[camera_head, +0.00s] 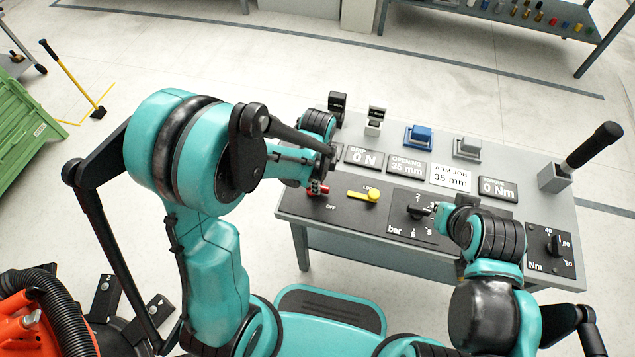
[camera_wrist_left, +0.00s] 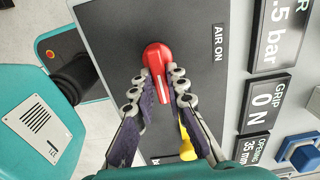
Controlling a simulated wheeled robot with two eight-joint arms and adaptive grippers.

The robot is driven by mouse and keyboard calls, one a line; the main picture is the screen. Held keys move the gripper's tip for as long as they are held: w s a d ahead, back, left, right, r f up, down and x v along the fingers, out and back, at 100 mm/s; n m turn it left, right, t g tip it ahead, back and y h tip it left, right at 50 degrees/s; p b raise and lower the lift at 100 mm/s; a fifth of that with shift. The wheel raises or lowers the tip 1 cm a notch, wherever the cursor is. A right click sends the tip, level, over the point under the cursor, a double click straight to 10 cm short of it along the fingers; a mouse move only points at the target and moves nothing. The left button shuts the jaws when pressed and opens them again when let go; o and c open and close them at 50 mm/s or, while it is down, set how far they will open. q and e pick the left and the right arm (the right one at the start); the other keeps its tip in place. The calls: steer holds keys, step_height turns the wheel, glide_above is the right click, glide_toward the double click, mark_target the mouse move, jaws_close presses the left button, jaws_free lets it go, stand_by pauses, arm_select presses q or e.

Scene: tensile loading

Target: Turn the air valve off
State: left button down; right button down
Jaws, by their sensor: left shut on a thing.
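The air valve is a red handle (camera_wrist_left: 155,58) with a white line, on a dark panel beside the label "AIR ON" (camera_wrist_left: 218,42) in the left wrist view. The handle points down between the fingers of my left gripper (camera_wrist_left: 163,82), which is shut on it. In the head view the red handle (camera_head: 318,189) shows at the panel's left end, partly hidden by my left gripper (camera_head: 318,178). An "OFF" label (camera_head: 330,207) lies just below it. My right gripper (camera_head: 442,213) is by the bar dial, its fingers not clear.
A yellow lever (camera_head: 363,196) sits just right of the red handle. The bar knob (camera_head: 419,211), an Nm dial (camera_head: 553,245), blue button (camera_head: 419,136), grey button (camera_head: 467,147) and black upright lever (camera_head: 592,146) share the console. Several display plates stand behind the panel.

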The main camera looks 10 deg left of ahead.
stand_by(0.5)
arm_select(q)
steer(key=c, duration=1.5)
jaws_free()
steer(key=shift+c, duration=0.2)
step_height(320, 180, up, 12)
steer(key=s+a+r+n+t, duration=0.2)
steer(key=s+a+n+t, duration=0.1)
steer(key=n, duration=0.6)
steer(key=s+a+r+n+t, duration=0.2)
steer(key=s+n, duration=0.4)
steer(key=n, duration=0.3)
steer(key=shift+a+r+t, duration=0.35)
steer(key=shift+a+t, duration=0.25)
steer(key=shift+t, duration=0.5)
